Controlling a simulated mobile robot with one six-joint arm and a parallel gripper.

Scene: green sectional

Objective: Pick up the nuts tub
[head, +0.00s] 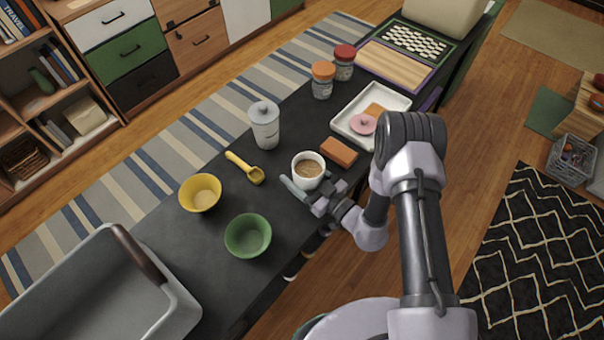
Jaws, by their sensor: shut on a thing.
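The nuts tub (308,183) is a white round tub, open at the top, with brown grainy contents showing inside. It is upright at the front edge of the dark counter, near the middle of the head view. My gripper (314,187) reaches it from the lower right, with a finger on either side of its near wall, and is shut on it. The gripper hides part of the tub's lower side. I cannot tell whether its base touches the counter.
Close by on the dark counter (222,172) are a brown block (339,151), a yellow scoop (246,168), a white lidded cup (264,125) and a green bowl (248,236). A yellow bowl (200,193), white tray (345,127) and two jars (323,80) stand farther off.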

